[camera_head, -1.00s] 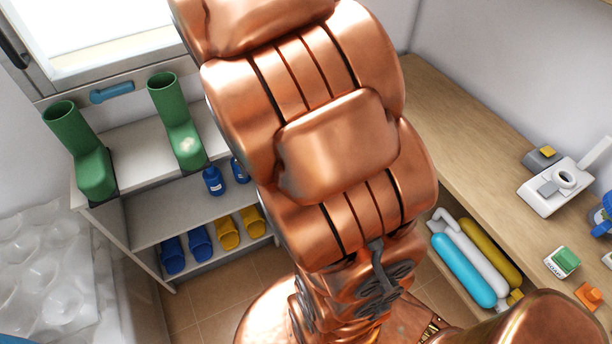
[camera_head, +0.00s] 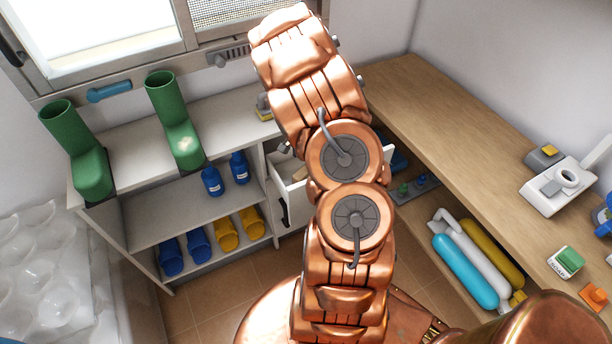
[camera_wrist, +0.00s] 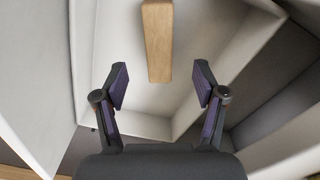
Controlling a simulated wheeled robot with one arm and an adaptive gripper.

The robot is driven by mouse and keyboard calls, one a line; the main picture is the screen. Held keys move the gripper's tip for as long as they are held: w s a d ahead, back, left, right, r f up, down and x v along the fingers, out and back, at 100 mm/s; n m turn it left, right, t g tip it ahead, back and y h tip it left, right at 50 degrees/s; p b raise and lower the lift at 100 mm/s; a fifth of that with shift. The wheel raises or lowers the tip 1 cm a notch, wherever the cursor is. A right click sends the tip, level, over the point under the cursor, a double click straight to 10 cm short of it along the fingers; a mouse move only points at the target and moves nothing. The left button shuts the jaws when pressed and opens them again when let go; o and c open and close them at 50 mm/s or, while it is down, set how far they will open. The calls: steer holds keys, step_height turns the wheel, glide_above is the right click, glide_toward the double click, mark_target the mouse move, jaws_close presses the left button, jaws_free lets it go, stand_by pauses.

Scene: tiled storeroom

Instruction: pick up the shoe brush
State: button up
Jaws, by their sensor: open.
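A wooden bar-shaped piece (camera_wrist: 158,42), which looks like the shoe brush, lies in a white open drawer (camera_wrist: 182,122) in the wrist view. Its upper end is cut off by the picture edge, and no bristles show. My gripper (camera_wrist: 161,84) is open and empty; its two dark fingertips stand to either side of the near end of the wood. I cannot tell the height between them. In the head view the open drawer (camera_head: 297,208) shows beside my arm, with a bit of light wood (camera_head: 300,174) inside. My arm mostly hides my gripper there.
A white shelf unit (camera_head: 143,230) holds green boots (camera_head: 178,130), blue bottles (camera_head: 239,168), and blue and yellow footwear (camera_head: 227,234). A wooden counter (camera_head: 440,120) runs along the right wall, with cylinders (camera_head: 465,268) below. The drawer walls stand close around my gripper.

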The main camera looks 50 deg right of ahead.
steer(key=shift+d+f+p, duration=0.1)
steer(key=shift+f+p, duration=0.2)
steer(key=shift+f, duration=1.15)
steer(key=shift+s+a+f+p, duration=0.15)
steer(key=shift+f+p, duration=0.15)
steer(key=shift+f, duration=0.35)
steer(key=shift+w+a+f+p, duration=0.1)
steer(key=shift+f+p, duration=0.2)
steer(key=shift+f, duration=0.35)
steer(key=shift+f+p, duration=0.35)
steer(key=shift+f, duration=1)
steer(key=shift+c, duration=0.2)
jaws_close()
steer(key=shift+r, duration=0.1)
steer(key=shift+r+b, duration=1.25)
steer(key=shift+r, duration=3.65)
